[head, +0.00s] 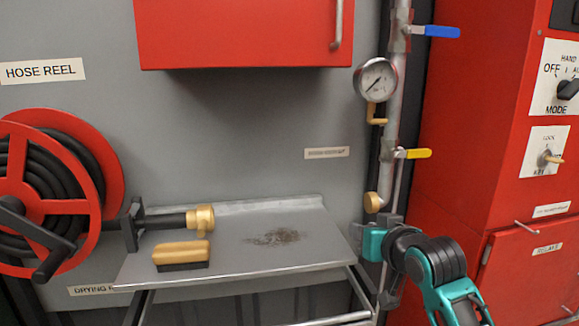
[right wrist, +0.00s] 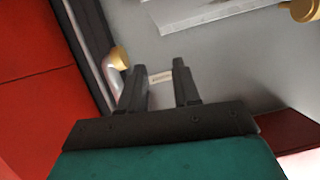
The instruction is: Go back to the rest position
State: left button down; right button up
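My right arm comes in from the lower right in the head view. Its teal and black gripper (head: 360,238) is in front of the grey wall, below the gauge pipe and by the right end of the metal shelf (head: 225,276). In the right wrist view the two dark fingers of the right gripper (right wrist: 158,66) stand apart with nothing between them. Beyond them are the grey wall and a pipe end with a brass cap (right wrist: 118,57). My left gripper is in neither view.
A brush (head: 181,254) with a yellow-brown top lies on the shelf beside a dark smudge (head: 276,237). The hose nozzle (head: 200,219) and red hose reel (head: 45,190) are at left. The gauge pipe (head: 390,140) with blue and yellow levers and a red cabinet (head: 465,140) are at right.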

jog(key=s+d+f+g, duration=0.1)
jog(key=s+f, duration=0.4)
jog(key=f, duration=0.4)
jog(key=s+d+f, duration=0.1)
jog(key=s+f, duration=0.4)
jog(key=f, duration=0.4)
jog(key=s+f+g, duration=0.1)
jog(key=s+f, duration=0.4)
jog(key=s, duration=0.4)
jog(key=s+f+n+g+h+p, duration=0.1)
jog(key=s+f, duration=0.5)
jog(key=s, duration=0.3)
jog(key=shift+s+d, duration=0.25)
jog(key=shift+d, duration=0.15)
